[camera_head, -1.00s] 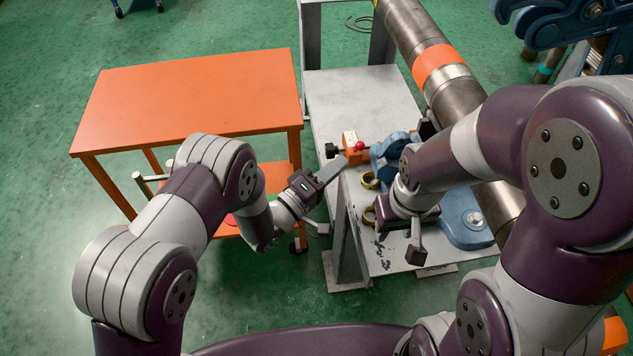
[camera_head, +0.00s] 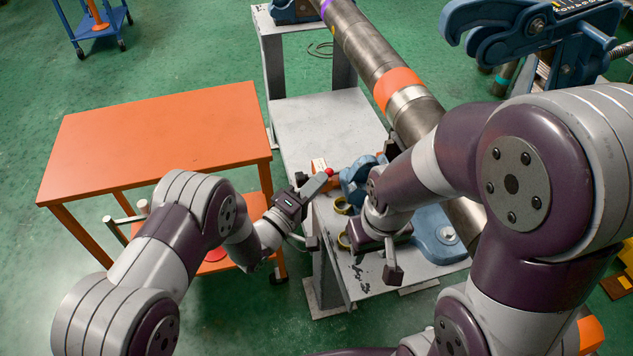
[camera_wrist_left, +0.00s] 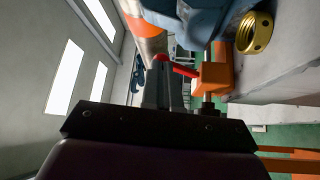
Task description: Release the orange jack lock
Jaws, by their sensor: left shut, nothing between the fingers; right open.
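The orange jack lock (camera_head: 319,165) is a small orange block on the blue pipe vise (camera_head: 358,176), partly hidden by my left gripper. Its red lever end (camera_head: 329,172) shows at my left fingertips. In the left wrist view the orange block (camera_wrist_left: 213,76) sits on a metal rod, with the red lever (camera_wrist_left: 184,70) pointing left from it. My left gripper (camera_head: 319,181) is shut and empty, with its tip (camera_wrist_left: 162,78) close by the red lever; I cannot tell whether they touch. My right gripper (camera_head: 378,258) is open above the grey bench, in front of the vise.
A long steel pipe (camera_head: 362,50) with an orange band runs over the grey bench (camera_head: 320,120). Brass rings (camera_head: 342,206) lie near the vise. An orange table (camera_head: 160,135) stands left. A blue clamp (camera_head: 530,25) is at upper right.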

